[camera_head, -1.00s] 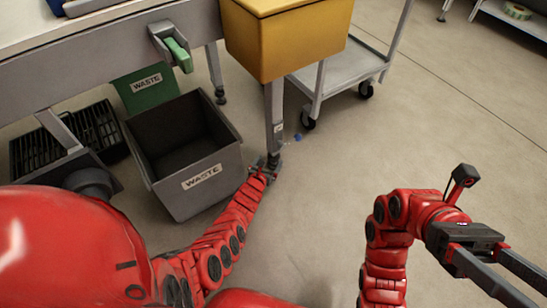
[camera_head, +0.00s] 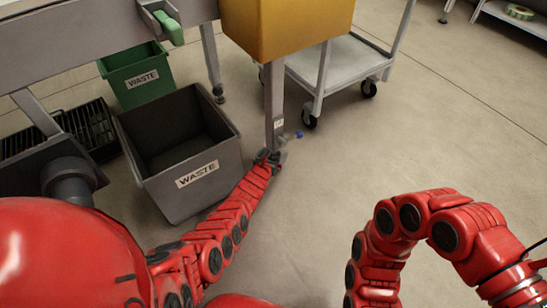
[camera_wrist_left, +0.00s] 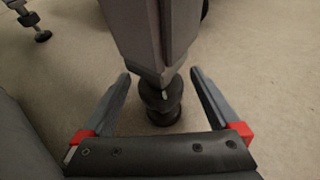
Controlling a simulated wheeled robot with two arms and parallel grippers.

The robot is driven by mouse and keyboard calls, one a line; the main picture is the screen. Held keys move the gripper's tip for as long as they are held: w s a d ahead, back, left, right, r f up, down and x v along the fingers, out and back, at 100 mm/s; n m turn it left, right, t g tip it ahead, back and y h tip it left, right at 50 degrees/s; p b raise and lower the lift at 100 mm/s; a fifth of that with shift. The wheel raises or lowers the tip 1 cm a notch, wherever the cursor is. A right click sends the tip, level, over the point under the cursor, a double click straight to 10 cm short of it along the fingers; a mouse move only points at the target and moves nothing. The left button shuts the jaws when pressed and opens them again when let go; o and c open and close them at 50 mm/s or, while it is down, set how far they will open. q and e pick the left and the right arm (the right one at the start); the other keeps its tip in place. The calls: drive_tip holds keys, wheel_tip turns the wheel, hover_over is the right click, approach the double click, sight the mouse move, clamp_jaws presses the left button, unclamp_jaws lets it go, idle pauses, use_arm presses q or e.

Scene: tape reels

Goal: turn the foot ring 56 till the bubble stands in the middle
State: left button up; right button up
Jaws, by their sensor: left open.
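My left gripper (camera_head: 272,157) is low at the foot of the grey leg (camera_head: 274,100) under the yellow housing. In the left wrist view my left gripper (camera_wrist_left: 160,74) is open, with one finger on each side of the leg's foot. The dark round foot ring (camera_wrist_left: 161,98) sits between the fingers, with gaps visible on both sides. In the head view my gripper mostly hides the foot. A small pale label (camera_head: 278,124) is on the leg, too small to read. No bubble level can be made out. My right gripper is outside the head view.
A dark waste bin (camera_head: 150,178) stands left of the leg, close to my left arm, with a green waste bin (camera_head: 118,64) behind. A grey cart (camera_head: 340,70) stands behind right. A small blue object (camera_head: 299,134) is beside the leg. Open floor lies right.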

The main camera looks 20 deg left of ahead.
use_arm(q)
drive_tip(key=shift+w, duration=0.1)
drive_tip(key=c, duration=1.4)
drive_tip(key=shift+a+m+h, duration=0.15)
drive_tip(key=shift+m+h, duration=0.65)
drive_tip(key=shift+h, duration=0.2)
drive_tip(key=o, duration=1.4)
